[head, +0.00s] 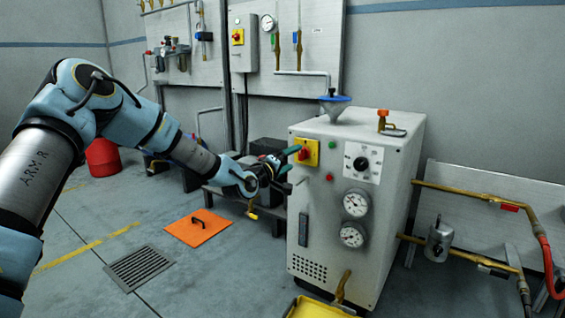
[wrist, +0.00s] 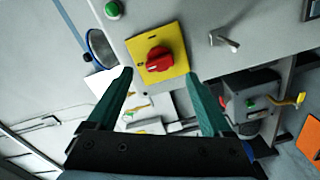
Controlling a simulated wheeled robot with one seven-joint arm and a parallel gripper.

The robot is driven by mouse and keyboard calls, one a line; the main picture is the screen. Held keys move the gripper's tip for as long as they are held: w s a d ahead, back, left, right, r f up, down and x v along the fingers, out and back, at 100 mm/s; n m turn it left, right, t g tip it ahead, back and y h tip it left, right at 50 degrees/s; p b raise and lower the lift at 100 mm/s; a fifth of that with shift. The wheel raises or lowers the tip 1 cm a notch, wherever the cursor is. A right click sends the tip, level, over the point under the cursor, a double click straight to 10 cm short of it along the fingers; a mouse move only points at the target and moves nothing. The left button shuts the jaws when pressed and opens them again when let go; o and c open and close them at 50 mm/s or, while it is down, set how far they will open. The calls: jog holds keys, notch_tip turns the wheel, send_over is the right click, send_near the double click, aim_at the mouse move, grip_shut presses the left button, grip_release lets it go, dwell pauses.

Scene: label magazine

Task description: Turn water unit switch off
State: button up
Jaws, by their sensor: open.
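The water unit (head: 340,225) is a pale grey cabinet right of centre in the head view. Its switch is a red rotary knob (wrist: 159,60) on a square yellow plate (wrist: 172,42), at the upper left of the cabinet front. In the head view the yellow plate (head: 312,151) is partly covered by my gripper's fingers. My gripper (head: 290,160) reaches in from the left. In the wrist view its two green fingers (wrist: 160,85) stand apart, with the knob beyond and between their tips. Nothing is held, and I see no clear contact with the knob.
Near the switch are a green button (wrist: 112,9) and a metal toggle lever (wrist: 224,41). The cabinet also bears a dial and two gauges (head: 355,204). A blue funnel (head: 334,105) stands on top. An orange floor plate (head: 198,227) and a drain grate (head: 141,268) lie left.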

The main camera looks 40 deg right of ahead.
jog(key=v, duration=0.6)
jog(key=shift+p, duration=0.4)
jog(key=w+a+f+m+y, duration=0.1)
jog(key=w+a+f+y, duration=0.25)
jog(key=a, duration=0.65)
jog(key=w+a+f+y, duration=0.2)
jog(key=a+y, duration=0.2)
jog(key=a, duration=0.5)
jog(key=w+a+f+m+y, duration=0.15)
jog(key=a+y, duration=0.25)
jog(key=a, duration=0.6)
jog(key=s+a+r+n+g+y, duration=0.1)
jog(key=s+a+n+y, duration=0.15)
jog(key=s+a, duration=0.75)
jog(key=s+a+r+n+g+y, duration=0.1)
jog(key=s+a+g+y, duration=0.15)
jog(key=a, duration=1.55)
notch_tip(320, 180, up, 34)
jog(key=p, duration=3.3)
jog(key=shift+s+a+y+p, duration=0.2)
jog(key=shift+a+y+p, duration=0.15)
jog(key=shift+a, duration=0.1)
jog(key=shift+t, duration=0.25)
